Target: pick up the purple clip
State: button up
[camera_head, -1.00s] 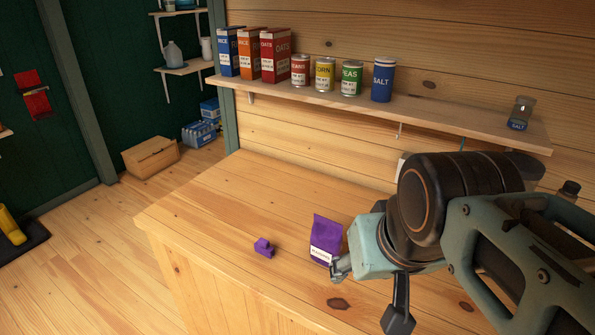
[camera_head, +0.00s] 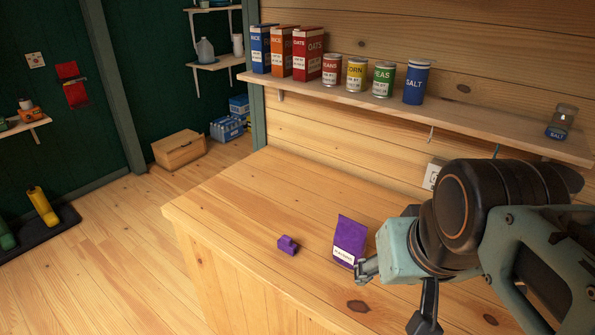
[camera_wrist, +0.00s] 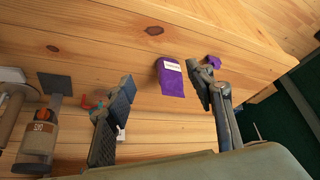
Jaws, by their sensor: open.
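The purple clip (camera_head: 288,245) lies on the wooden counter (camera_head: 235,200), left of a purple bag with a white label (camera_head: 350,240). In the wrist view the clip (camera_wrist: 213,61) shows at the upper right, just beyond the right finger, partly behind its tip. My gripper (camera_wrist: 165,90) is open and empty, with its fingers spread wide. The purple bag (camera_wrist: 171,78) appears between and beyond the fingers. In the head view only part of my gripper (camera_head: 368,270) shows, near the bag's lower right, and the clip is some way to its left.
A shelf (camera_head: 400,112) above the counter holds boxes, cans and salt containers.

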aim_at(284, 243)
jog(key=i+j, duration=0.2)
jog(key=j, duration=0.2)
jog(key=i+j, duration=0.15)
jog(key=j, duration=0.2)
jog(key=i+j+z, duration=0.1)
jog(key=j, duration=0.3)
jog(key=i, duration=0.1)
